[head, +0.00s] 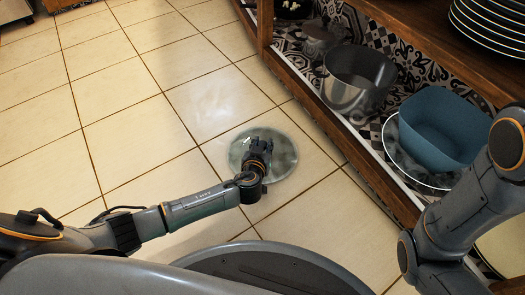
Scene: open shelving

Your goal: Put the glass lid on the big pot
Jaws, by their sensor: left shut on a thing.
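The glass lid (284,163) is a clear, round disc in the middle of the head view, out in front of the shelf and over the tiled floor. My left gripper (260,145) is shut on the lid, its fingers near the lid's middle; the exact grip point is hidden. The big pot (357,82) is grey metal and stands open on the lower shelf, up and to the right of the lid and apart from it. My right arm comes in at the right edge, but its gripper is out of view.
The wooden shelf edge (330,120) runs along the front. Stacked plates (490,25) stand on the upper shelf. The tiled floor at left is clear.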

